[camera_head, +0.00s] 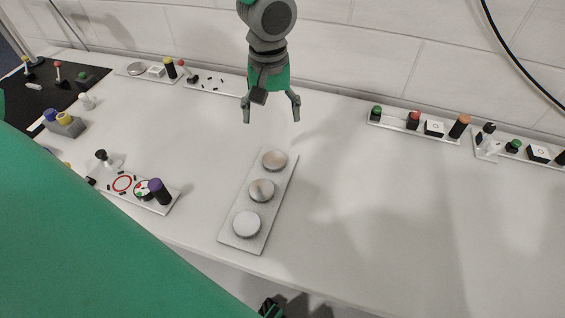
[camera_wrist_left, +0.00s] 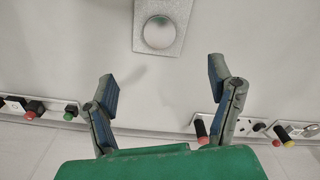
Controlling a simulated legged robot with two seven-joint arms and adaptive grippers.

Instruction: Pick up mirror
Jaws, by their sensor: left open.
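Three round, shiny mirror-like discs sit in a row on a pale rectangular plate (camera_head: 233,239) on the bench: a far disc (camera_head: 274,159), a middle disc (camera_head: 262,190) and a near disc (camera_head: 246,224). My left gripper (camera_head: 271,118) is open and empty, pointing down, just beyond the far end of the plate. In the left wrist view, one disc (camera_wrist_left: 159,32) on the plate shows ahead of the open left gripper (camera_wrist_left: 160,80), apart from both fingers. The other discs are outside that view.
Plates with knobs and buttons line the wall, including a right-hand plate (camera_head: 391,122) and a back-left plate (camera_head: 214,84). Another plate (camera_head: 168,204) with a purple-topped cylinder (camera_head: 159,191) lies left of the discs. The white bench right of the discs (camera_head: 390,210) is clear.

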